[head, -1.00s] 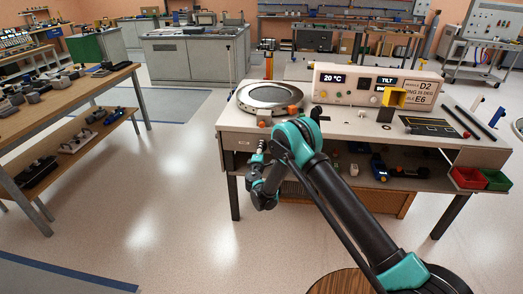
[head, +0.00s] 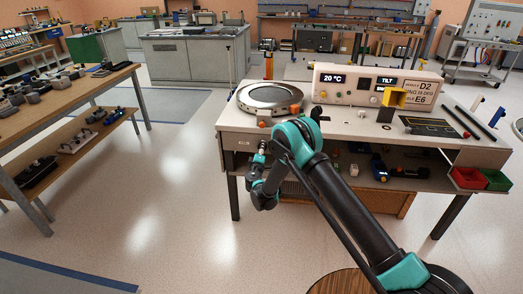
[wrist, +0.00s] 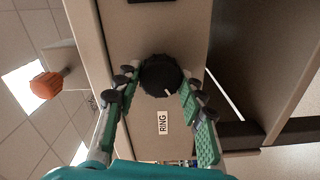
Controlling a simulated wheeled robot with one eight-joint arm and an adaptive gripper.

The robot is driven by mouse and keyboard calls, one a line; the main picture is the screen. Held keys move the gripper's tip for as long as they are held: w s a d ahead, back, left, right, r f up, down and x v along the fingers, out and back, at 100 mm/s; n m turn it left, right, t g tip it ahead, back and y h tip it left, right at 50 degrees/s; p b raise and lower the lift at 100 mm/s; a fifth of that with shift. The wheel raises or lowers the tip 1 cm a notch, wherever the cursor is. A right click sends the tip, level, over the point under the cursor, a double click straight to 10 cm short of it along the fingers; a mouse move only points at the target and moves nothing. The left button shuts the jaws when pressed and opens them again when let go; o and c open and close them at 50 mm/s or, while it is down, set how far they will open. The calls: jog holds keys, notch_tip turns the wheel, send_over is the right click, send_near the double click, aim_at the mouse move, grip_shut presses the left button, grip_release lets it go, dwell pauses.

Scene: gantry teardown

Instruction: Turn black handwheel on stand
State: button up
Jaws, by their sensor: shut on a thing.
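The black handwheel (wrist: 160,75) is a ribbed round knob with a white mark on its rim. It sits on the beige front panel of the stand (head: 236,142), above a white label reading RING (wrist: 162,122). My gripper (wrist: 164,80) has its two green fingers with dark pads on either side of the handwheel and is shut on it. In the head view my gripper (head: 260,150) is at the left part of the stand's front, below the round metal ring (head: 270,97). The handwheel cannot be made out clearly there.
An orange knob (wrist: 46,85) stands out left of the fingers in the wrist view. A control box (head: 370,88) with displays reading 20 °C and TILT stands on the bench top. Red (head: 467,178) and green (head: 496,180) bins sit at right.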

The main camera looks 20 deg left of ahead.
jog(key=shift+s, duration=0.1)
jog(key=o, duration=1.2)
jog(key=shift+c, duration=0.2)
jog(key=v, duration=0.7)
jog(key=shift+s, duration=0.2)
